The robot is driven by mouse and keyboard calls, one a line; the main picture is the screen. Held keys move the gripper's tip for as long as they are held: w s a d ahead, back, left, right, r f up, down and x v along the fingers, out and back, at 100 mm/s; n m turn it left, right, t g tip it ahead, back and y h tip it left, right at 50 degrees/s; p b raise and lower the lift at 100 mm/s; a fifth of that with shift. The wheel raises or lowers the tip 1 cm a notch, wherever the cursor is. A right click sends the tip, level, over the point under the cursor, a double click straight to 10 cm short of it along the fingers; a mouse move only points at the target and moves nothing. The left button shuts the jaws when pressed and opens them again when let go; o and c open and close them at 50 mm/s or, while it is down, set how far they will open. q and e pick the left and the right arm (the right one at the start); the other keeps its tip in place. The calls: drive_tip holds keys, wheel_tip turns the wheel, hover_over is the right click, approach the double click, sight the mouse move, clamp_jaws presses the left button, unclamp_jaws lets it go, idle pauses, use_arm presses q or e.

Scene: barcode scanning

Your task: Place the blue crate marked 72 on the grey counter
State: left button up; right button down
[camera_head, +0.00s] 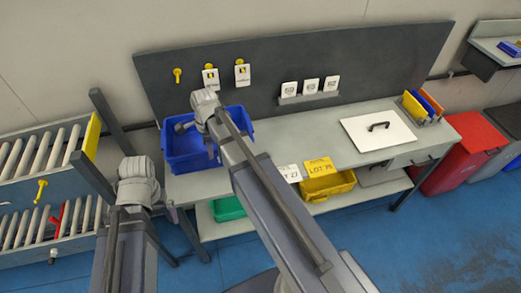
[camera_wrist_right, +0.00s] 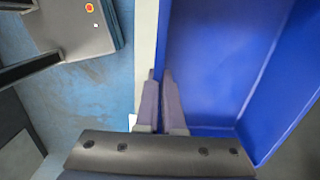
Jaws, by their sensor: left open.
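The blue crate (camera_head: 183,146) is at the left end of the grey counter (camera_head: 270,137) in the head view. I cannot tell whether its base rests fully on the top, and no number is readable on it. My right gripper (camera_head: 212,150) is at the crate's front right wall. In the right wrist view the crate's blue inside (camera_wrist_right: 215,70) fills the right, and the fingers (camera_wrist_right: 161,78) are close together on its wall. My left gripper (camera_head: 135,168) is open and empty, left of the counter and apart from the crate; its fingertips are hard to see.
A roller rack (camera_head: 40,165) stands left of the counter. A yellow bin (camera_head: 328,187) and a green bin (camera_head: 228,208) sit below. A dark back panel (camera_head: 300,65) stands behind.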

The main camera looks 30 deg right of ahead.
sight(214, 166)
drive_tip(key=shift+f, duration=0.1)
wheel_tip(214, 166, down, 10)
drive_tip(key=b, duration=1)
drive_tip(key=c, duration=1)
unclamp_jaws()
drive_tip(key=shift+c, duration=0.2)
drive_tip(key=r+p, duration=1.2)
drive_tip(key=shift+s+d+r, duration=0.1)
drive_tip(key=shift+d+r, duration=0.05)
drive_tip(key=shift+d, duration=0.25)
